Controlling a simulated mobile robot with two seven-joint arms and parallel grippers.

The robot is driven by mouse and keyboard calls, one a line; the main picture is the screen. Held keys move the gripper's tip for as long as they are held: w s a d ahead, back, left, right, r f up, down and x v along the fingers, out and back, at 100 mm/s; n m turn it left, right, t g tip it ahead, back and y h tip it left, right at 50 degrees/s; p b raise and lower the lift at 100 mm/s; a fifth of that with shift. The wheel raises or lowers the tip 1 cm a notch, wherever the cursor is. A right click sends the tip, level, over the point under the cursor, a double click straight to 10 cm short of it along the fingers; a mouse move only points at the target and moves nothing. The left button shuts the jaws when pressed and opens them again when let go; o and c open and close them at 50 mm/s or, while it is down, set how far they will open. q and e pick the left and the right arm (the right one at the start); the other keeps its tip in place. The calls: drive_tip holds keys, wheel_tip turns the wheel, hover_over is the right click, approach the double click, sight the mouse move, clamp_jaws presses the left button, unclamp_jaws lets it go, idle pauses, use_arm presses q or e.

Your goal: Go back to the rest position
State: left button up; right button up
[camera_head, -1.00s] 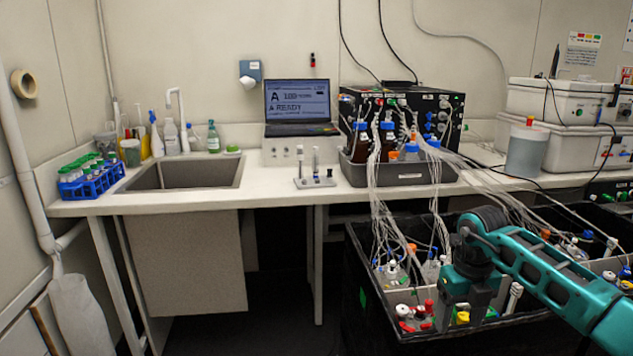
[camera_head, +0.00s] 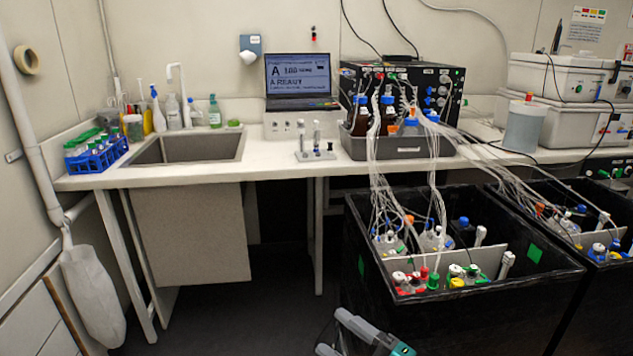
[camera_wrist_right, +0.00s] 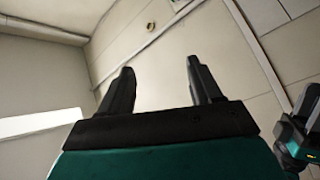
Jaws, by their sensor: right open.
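My right gripper (camera_head: 333,332) is low at the bottom edge of the head view, in front of the black bin and well clear of it. Only its fingers and a bit of teal body show. In the right wrist view its two dark fingers (camera_wrist_right: 160,70) stand wide apart with nothing between them. A dark and teal part of my own body shows at the right edge of that view. My left gripper is not seen in the head view.
Black bins (camera_head: 470,318) with bottles and tubing fill the lower right. The white bench (camera_head: 270,168) carries a sink (camera_head: 188,149), a blue tube rack (camera_head: 97,158), a laptop (camera_head: 298,80) and a grey tray (camera_head: 398,150) of bottles. The floor (camera_head: 235,310) left of the bins is clear.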

drive_tip(key=s+d+f+m+g+h, duration=0.1)
drive_tip(key=s+d+f+m+h, duration=1.2)
drive_tip(key=m, duration=0.6)
wheel_tip(320, 180, down, 4)
drive_tip(key=shift+s+d+r+m+g, duration=0.2)
drive_tip(key=shift+s+d+m+g, duration=0.15)
drive_tip(key=shift+s, duration=0.7)
